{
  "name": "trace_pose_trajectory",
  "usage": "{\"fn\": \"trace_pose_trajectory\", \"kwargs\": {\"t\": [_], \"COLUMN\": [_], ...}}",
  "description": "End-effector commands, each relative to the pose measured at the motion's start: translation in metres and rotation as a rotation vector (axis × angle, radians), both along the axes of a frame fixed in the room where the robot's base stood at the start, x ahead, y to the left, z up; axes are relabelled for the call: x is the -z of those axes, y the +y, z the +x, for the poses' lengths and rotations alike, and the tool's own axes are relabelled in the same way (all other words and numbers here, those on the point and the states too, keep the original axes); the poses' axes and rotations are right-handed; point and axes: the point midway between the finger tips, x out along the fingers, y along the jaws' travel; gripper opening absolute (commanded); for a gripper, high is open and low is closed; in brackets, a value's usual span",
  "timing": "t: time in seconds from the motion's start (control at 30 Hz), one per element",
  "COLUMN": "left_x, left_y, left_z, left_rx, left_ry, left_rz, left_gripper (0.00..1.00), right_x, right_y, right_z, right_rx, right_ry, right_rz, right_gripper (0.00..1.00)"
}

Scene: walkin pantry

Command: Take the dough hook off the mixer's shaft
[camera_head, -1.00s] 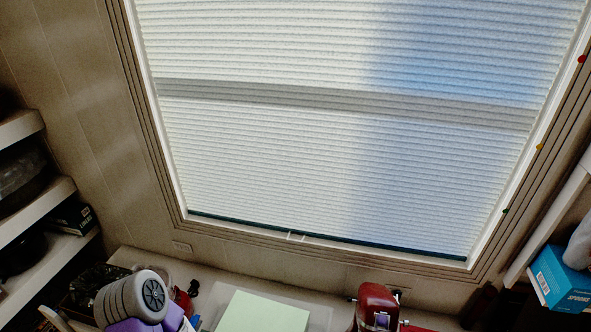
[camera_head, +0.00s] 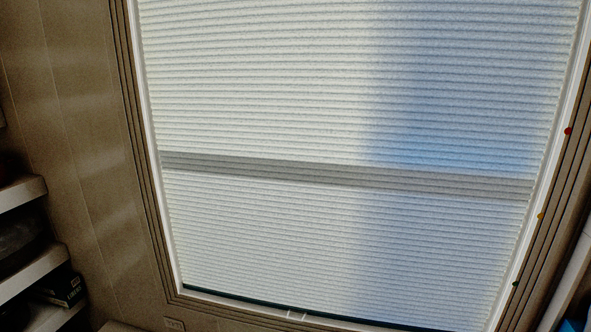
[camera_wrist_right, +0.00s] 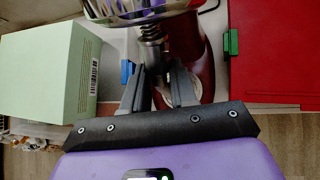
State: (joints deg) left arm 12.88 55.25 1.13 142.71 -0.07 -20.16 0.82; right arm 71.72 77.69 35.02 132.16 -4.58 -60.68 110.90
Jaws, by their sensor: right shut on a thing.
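In the right wrist view the red mixer (camera_wrist_right: 188,45) stands ahead of my right gripper (camera_wrist_right: 148,70). A metal shaft with a coil spring (camera_wrist_right: 152,34) hangs from the mixer's head, below a shiny metal ring (camera_wrist_right: 135,10). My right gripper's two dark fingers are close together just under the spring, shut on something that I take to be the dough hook. The hook's shape is mostly hidden between and behind the fingers; I cannot tell whether it is still joined to the shaft. The head view shows neither mixer nor grippers. My left gripper is not in view.
A pale green box (camera_wrist_right: 45,65) stands left of the gripper. A red flat panel (camera_wrist_right: 275,50) with a green clip (camera_wrist_right: 231,42) lies to the right. A small blue piece (camera_wrist_right: 127,70) is beside the fingers. The head view shows a blind-covered window (camera_head: 340,180) and shelves (camera_head: 30,270).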

Motion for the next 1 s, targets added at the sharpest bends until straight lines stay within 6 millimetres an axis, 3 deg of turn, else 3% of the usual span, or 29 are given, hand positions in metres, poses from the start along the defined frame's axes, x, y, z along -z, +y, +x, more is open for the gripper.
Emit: {"fn": "trace_pose_trajectory", "kwargs": {"t": [0.5,1.0], "left_x": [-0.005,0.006], "left_y": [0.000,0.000], "left_z": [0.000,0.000], "left_rx": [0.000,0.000], "left_ry": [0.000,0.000], "left_rz": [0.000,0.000], "left_gripper": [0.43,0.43], "right_x": [-0.005,-0.005], "right_y": [-0.006,-0.010], "right_z": [0.005,0.007], "right_rx": [0.012,-0.069], "right_ry": [-0.003,-0.029], "right_rz": [-0.009,0.067], "right_gripper": [0.00,0.00]}}
